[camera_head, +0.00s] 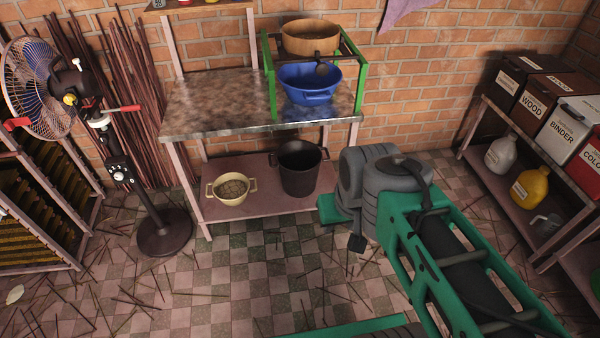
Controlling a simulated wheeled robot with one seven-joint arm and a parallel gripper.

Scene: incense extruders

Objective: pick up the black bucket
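The black bucket (299,176) stands upright on the lower shelf (262,203) of a metal-topped table. It has a small handle on each side of its rim and looks empty, though its bottom is hidden. It sits below the table top, to the right of a cream strainer pot (230,189). The grey machinery to its right stands nearer to me, a little apart from the bucket in the picture. I cannot make out my gripper in this view.
A green-framed machine (425,260) with grey cylinders fills the lower right. A blue basin (309,82) and a wooden sieve (310,38) sit above the table. A fan (162,232) stands left. Tiled floor (235,270) before the table is open, with scattered sticks.

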